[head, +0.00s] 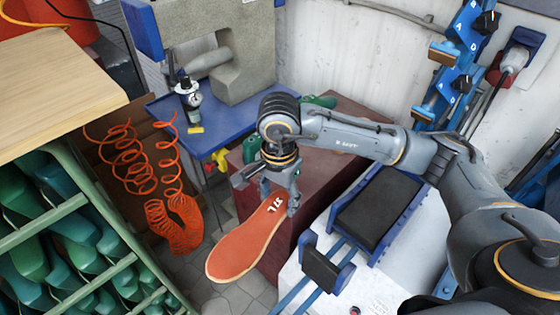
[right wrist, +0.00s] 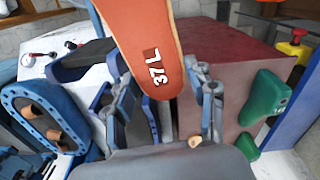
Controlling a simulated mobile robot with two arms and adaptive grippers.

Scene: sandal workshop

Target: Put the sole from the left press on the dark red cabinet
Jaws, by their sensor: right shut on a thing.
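The orange-red sole (head: 240,247), marked 37L, hangs tilted from my right gripper (head: 272,194). The gripper is shut on its heel end, as the right wrist view shows, with the sole (right wrist: 145,38) between its fingers (right wrist: 160,88). The dark red cabinet (head: 340,113) stands behind and partly beneath the gripper; its top also shows in the right wrist view (right wrist: 228,45). The sole is apart from the cabinet top, in front of the cabinet. A white press machine with a blue-framed black pad (head: 380,207) stands right of the cabinet. My left gripper is out of view.
Green shoe lasts (right wrist: 265,108) are at the cabinet's edge. A blue table (head: 215,137) with a bottle (head: 189,92) stands behind. A coiled orange hose (head: 172,220) hangs left, beside a green rack of lasts (head: 60,225). The middle of the cabinet top looks clear.

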